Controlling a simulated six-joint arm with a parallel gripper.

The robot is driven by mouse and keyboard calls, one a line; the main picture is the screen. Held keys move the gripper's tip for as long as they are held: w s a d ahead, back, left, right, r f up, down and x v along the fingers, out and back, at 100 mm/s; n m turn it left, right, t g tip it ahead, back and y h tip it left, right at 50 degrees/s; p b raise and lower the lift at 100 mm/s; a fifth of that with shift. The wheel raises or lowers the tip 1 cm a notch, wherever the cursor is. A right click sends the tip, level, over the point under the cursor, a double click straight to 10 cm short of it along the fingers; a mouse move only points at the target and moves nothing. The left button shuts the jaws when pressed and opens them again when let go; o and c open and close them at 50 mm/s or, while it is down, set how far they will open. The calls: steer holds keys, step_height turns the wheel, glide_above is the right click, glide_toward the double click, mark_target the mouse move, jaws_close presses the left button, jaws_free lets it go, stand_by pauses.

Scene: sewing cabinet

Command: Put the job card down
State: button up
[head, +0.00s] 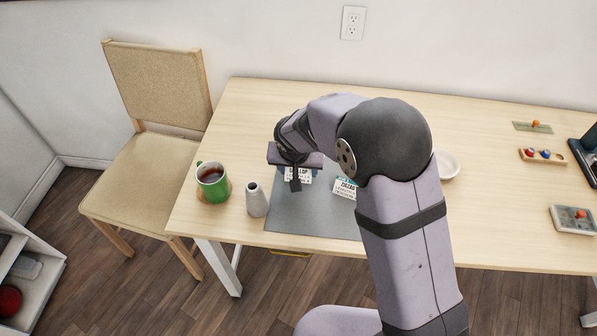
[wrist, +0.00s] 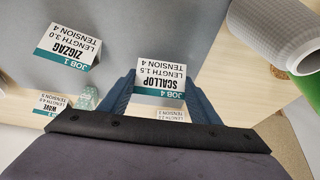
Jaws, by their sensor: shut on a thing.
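My gripper (wrist: 160,90) has two blue fingers, shut on the sides of the white and teal Job 4 Scallop card (wrist: 162,76). The card, printed with length 1.5 and tension 4, is over the grey mat (head: 300,218). I cannot tell whether it touches the mat. In the head view the Scallop card (head: 299,177) shows below my gripper, partly covered by it. The Job 1 Zigzag card (wrist: 72,46) stands to its left in the wrist view and to its right in the head view (head: 345,187).
A Wave card (wrist: 52,106) and another partly hidden card (wrist: 171,114) are near my gripper. A white bowl (head: 447,165) is right of my arm. The mat's front is clear.

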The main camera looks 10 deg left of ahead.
steer(key=shift+f, duration=0.8)
steer(key=shift+f+b, duration=0.25)
steer(key=shift+b, duration=0.05)
steer(key=o, duration=1)
steer(key=shift+r, duration=0.1)
steer(key=shift+r, duration=0.15)
steer(key=shift+r+p, duration=0.15)
steer(key=shift+p, duration=0.2)
steer(key=b+v, duration=0.1)
steer(key=v, duration=1)
steer(key=shift+s+r, duration=0.15)
steer(key=shift+r, duration=0.2)
